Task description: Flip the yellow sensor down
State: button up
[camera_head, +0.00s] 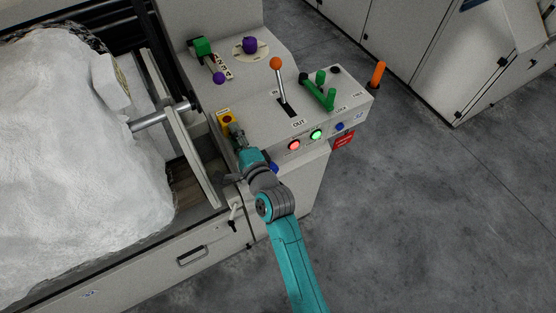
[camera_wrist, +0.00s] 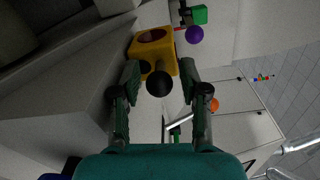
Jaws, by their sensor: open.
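The yellow sensor (camera_head: 227,117) is a small yellow block on the left side of the machine's control panel. In the wrist view the yellow sensor (camera_wrist: 166,46) shows a dark red round face and a black ball-ended knob (camera_wrist: 159,83) pointing toward the camera. My gripper (camera_head: 236,132) is just in front of the sensor, and the arm hides part of that area in the head view. In the wrist view my gripper (camera_wrist: 160,76) is open, with one finger on each side of the knob. I cannot tell whether either finger touches it.
The panel (camera_head: 262,114) carries an orange-topped lever (camera_head: 275,63), a green handle (camera_head: 318,94), a purple ball (camera_head: 218,78) and lit red and green buttons. A large white fibre mass (camera_head: 70,160) fills the left. The grey floor (camera_head: 420,210) at right is clear.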

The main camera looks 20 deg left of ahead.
aim_at(257, 137)
jog(key=shift+f, duration=0.2)
